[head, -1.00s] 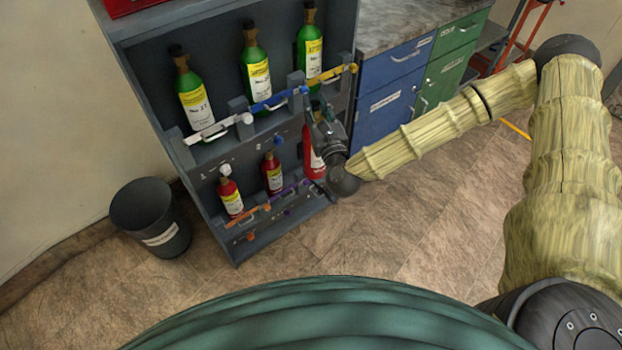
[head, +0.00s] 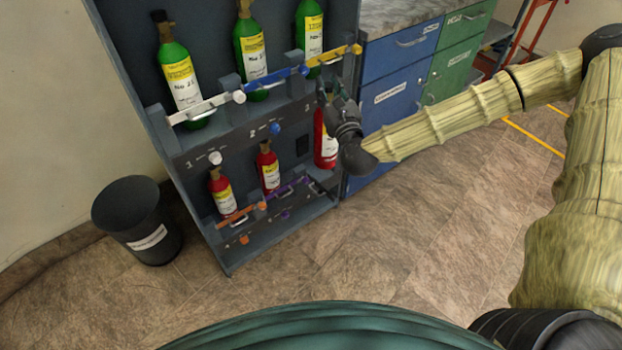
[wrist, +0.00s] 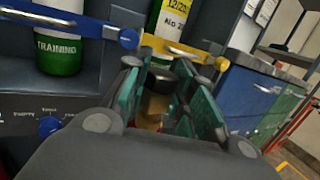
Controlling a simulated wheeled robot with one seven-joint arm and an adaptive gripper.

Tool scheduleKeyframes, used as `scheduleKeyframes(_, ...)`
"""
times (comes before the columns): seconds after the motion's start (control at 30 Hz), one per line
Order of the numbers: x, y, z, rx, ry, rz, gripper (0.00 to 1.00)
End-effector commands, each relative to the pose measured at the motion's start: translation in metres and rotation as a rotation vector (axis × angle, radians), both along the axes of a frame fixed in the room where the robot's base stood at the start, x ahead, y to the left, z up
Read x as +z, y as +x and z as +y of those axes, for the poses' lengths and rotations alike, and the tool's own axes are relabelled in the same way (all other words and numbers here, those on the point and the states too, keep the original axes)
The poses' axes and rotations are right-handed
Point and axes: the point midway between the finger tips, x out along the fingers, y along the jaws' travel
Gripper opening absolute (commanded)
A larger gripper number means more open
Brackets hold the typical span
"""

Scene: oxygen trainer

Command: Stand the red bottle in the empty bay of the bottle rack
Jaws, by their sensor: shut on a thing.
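My gripper (head: 332,104) is shut on the neck of a red bottle (head: 325,146) at the right end of the rack's lower row. The bottle hangs upright below the gripper, its upper part hidden by the fingers. In the wrist view the dark cap and brass neck (wrist: 152,112) sit between the green finger pads. The bottle rack (head: 208,245) holds two other red bottles (head: 221,192), (head: 268,168) in its lower row, behind orange and purple latch bars. The lower bay (head: 322,185) at the right shows no bottle standing in it; whether the held bottle touches the rack is unclear.
Several green bottles (head: 180,78) stand in the upper row behind white, blue and yellow bars (head: 335,56). Blue drawers (head: 398,95) adjoin the rack's right side. A dark bin (head: 135,222) stands at left. The floor (head: 400,240) in front is clear.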

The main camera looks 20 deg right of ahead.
Motion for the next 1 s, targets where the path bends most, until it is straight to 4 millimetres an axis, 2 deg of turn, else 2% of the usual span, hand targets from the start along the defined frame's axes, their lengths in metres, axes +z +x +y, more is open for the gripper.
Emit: scheduleKeyframes(1.0, -0.053, 0.018, -0.045, -0.018, 0.002, -0.007, 0.00)
